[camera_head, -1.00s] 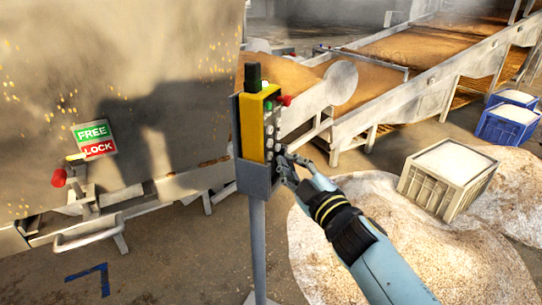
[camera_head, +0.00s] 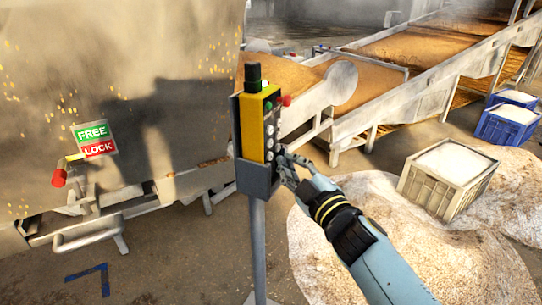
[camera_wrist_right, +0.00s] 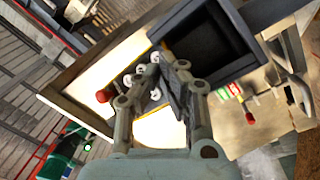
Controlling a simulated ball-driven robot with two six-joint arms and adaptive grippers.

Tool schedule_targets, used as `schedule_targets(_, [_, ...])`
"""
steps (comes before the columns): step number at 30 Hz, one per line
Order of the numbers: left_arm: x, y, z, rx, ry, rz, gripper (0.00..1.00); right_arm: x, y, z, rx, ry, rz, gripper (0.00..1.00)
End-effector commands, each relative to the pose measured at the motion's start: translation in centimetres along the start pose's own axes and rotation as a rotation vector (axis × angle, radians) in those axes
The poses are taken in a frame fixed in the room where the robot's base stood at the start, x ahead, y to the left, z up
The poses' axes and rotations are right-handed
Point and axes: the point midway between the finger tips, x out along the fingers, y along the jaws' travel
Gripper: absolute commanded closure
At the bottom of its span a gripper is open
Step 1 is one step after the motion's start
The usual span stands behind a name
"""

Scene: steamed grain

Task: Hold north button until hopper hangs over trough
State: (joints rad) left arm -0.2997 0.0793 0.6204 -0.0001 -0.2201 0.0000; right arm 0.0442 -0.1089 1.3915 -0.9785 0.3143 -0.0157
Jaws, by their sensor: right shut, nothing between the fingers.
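The yellow and grey button pendant (camera_head: 254,128) stands on a grey post in the middle of the head view, with a column of pale round buttons, a green one and a red one on its right face. My right gripper (camera_head: 281,158) is shut and empty, its fingertips at the lower buttons; I cannot tell whether they touch one. In the right wrist view the fingers (camera_wrist_right: 176,75) are in front of the pendant's white buttons (camera_wrist_right: 140,75). The large metal hopper (camera_head: 130,90) fills the left, with a FREE/LOCK sign. The trough (camera_head: 370,85) with brown grain is behind. My left gripper is out of view.
A grey crate (camera_head: 447,178) of white material stands on a pale grain heap (camera_head: 400,240) at right. Blue crates (camera_head: 508,122) stand farther back. A red-handled lever (camera_head: 60,177) is on the hopper's left.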

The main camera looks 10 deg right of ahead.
Motion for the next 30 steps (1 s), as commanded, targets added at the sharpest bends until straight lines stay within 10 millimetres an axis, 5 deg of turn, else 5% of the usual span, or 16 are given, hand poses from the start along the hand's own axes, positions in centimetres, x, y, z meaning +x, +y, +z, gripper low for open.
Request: schedule_targets(30, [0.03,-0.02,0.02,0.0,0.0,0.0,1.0,1.01,-0.5,-0.57,0.001,0.0,0.0,1.0])
